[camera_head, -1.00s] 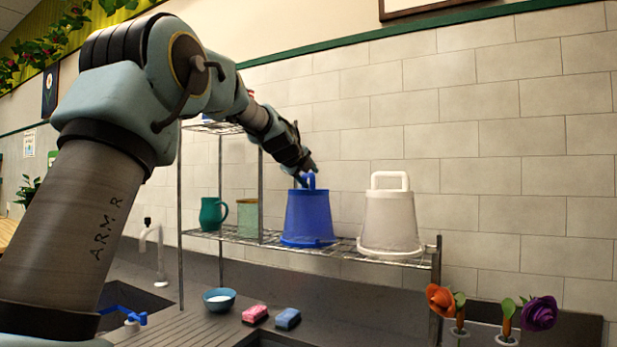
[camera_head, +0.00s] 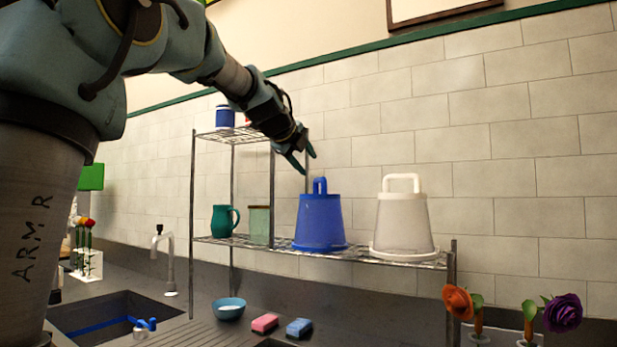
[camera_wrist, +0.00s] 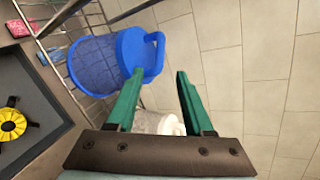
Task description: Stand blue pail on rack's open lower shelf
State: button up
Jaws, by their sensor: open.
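The blue pail (camera_head: 321,222) stands upside down, handle up, on the rack's open lower shelf (camera_head: 355,252), left of a white pail (camera_head: 403,224). My gripper (camera_head: 308,162) is open and empty, just above and left of the blue pail's handle, apart from it. In the wrist view the blue pail (camera_wrist: 98,65) is beyond the green fingers (camera_wrist: 156,88), and the white pail (camera_wrist: 160,122) is partly hidden behind the gripper.
A teal pitcher (camera_head: 223,221) and a pale green canister (camera_head: 259,224) stand on the shelf to the left. Below are a bowl (camera_head: 229,308), a pink sponge (camera_head: 265,323) and a blue sponge (camera_head: 299,327). Flowers (camera_head: 563,313) stand at the lower right. The wall above the pails is clear.

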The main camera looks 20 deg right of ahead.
jog(key=shift+s+a+r, duration=0.1)
jog(key=shift+s+a, duration=0.05)
jog(key=shift+s, duration=0.05)
jog(key=s+a+f+n+g+y, duration=0.1)
jog(key=a+f+n+y, duration=0.1)
jog(key=a+f+n, duration=0.65)
jog(key=s+a+f+n+g+y, duration=0.1)
jog(key=a+f+n+y, duration=0.3)
jog(key=f, duration=0.7)
jog(key=s+a+f+n+g, duration=0.1)
jog(key=a+f+n, duration=0.3)
jog(key=a+f, duration=0.45)
jog(key=s+a+f+n+g+y, duration=0.1)
jog(key=s+a+f+n+g, duration=0.1)
jog(key=s+a+f+n, duration=0.5)
jog(key=s+a+f+n+g+y, duration=0.2)
jog(key=s+a+f+n, duration=0.5)
jog(key=s+f, duration=0.4)
jog(key=shift+g, duration=0.4)
jog(key=shift+s+f, duration=0.1)
